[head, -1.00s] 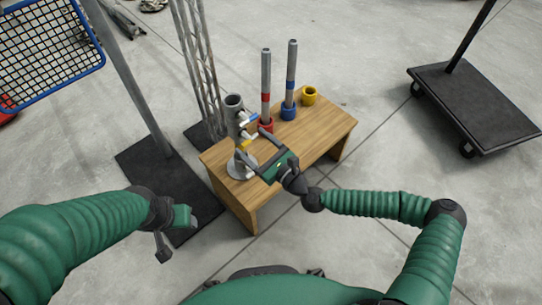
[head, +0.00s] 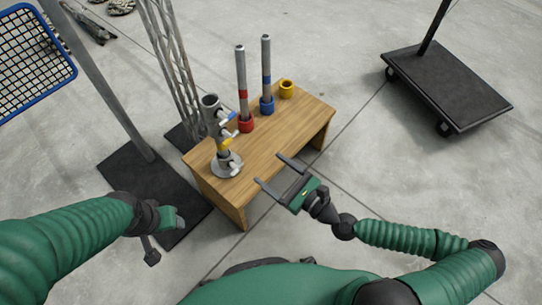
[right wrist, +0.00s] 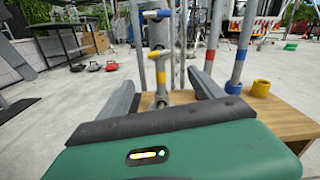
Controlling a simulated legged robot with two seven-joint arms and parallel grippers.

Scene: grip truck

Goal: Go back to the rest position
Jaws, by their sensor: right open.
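My right gripper (head: 269,169) is open and empty by the table's front edge; its two fingers point toward the table. In the right wrist view its fingers (right wrist: 160,92) are spread with nothing between the tips, and the grey pipe stand (right wrist: 157,62) shows beyond them. My left gripper (head: 162,235) hangs at the lower left over the dark base plate; its jaw opening cannot be made out. The pipe stand (head: 212,122), with a yellow band and small handles, is upright on the wooden table (head: 262,155), apart from my right gripper.
Red-banded (head: 241,75) and blue-banded (head: 266,60) pipes stand in red and blue cups on the table. A yellow cup (head: 287,90) holds no pipe. A black flat cart (head: 450,90) is at right. A post and a lattice column (head: 172,70) stand at left.

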